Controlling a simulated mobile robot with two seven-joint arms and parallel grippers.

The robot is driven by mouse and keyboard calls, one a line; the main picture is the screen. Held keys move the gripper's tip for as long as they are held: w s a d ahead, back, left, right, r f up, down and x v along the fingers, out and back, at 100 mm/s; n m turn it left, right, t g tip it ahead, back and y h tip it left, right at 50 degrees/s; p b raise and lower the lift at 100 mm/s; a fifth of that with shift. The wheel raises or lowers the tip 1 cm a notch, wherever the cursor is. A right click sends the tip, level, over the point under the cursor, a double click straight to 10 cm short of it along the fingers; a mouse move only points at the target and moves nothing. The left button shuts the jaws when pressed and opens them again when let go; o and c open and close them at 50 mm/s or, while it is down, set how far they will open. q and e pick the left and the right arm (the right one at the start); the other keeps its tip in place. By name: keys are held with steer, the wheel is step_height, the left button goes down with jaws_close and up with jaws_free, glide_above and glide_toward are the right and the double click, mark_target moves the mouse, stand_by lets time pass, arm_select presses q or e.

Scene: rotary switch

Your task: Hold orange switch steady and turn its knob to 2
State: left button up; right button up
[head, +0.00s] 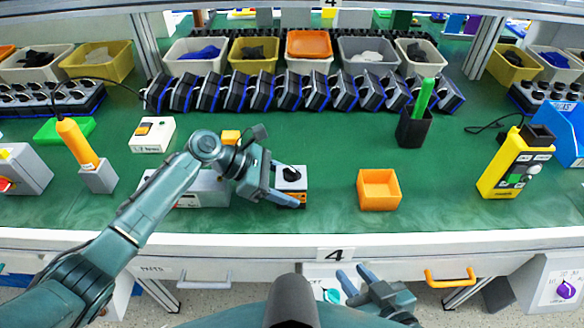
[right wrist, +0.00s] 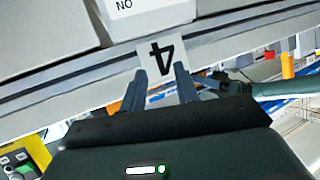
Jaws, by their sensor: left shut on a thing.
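The orange switch (head: 298,184) is a small box with a pale top, a black knob (head: 291,173) and an orange lower side. It sits on the green table, left of the middle in the head view. My left gripper (head: 284,183) is shut on its body, one finger on the near side. It partly hides the switch, and I cannot read the knob's setting. My right gripper (head: 354,277) is open and empty, low in front of the table's edge, apart from the switch. Its two spread fingers also show in the right wrist view (right wrist: 159,85).
An orange open box (head: 379,190) stands right of the switch. A black cup (head: 413,128) with a green item is behind it. A yellow control box (head: 516,162) stands at the right. Grey-blue devices line the back. The table front right of the switch is mostly clear.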

steer(key=w+a+r+n+t+y, duration=0.1)
steer(key=w+a+r, duration=0.1)
steer(key=r, duration=0.1)
steer(key=w+a+r+n+t+y, duration=0.1)
steer(key=w+a+r+n+t, duration=0.1)
steer(key=w+r, duration=0.1)
steer(key=w+a+r+n+t+y, duration=0.1)
steer(key=w+a+r+y, duration=0.1)
steer(key=r, duration=0.2)
steer(key=shift+w+a+r+t, duration=0.15)
steer(key=shift+w+r+t, duration=0.25)
steer(key=w+a+r+n+y, duration=0.2)
steer(key=a+r+n+y, duration=0.6)
steer(key=r, duration=0.2)
steer(key=s+a+r+n+g+y, duration=0.15)
steer(key=s+a+n+g, duration=0.35)
steer(key=n+g, duration=0.75)
steer(key=s+a+r+n+g+y, duration=0.1)
steer(key=s+a+r+n+g, duration=0.2)
steer(key=a+n+g, duration=0.75)
steer(key=n+t+h, duration=0.6)
steer(key=n+h, duration=0.1)
steer(key=h, duration=1.3)
glide_above(291, 169)
step_height(291, 169, down, 4)
steer(key=shift+f+y, duration=0.25)
steer(key=shift+f, duration=4.1)
steer(key=shift+c, duration=0.5)
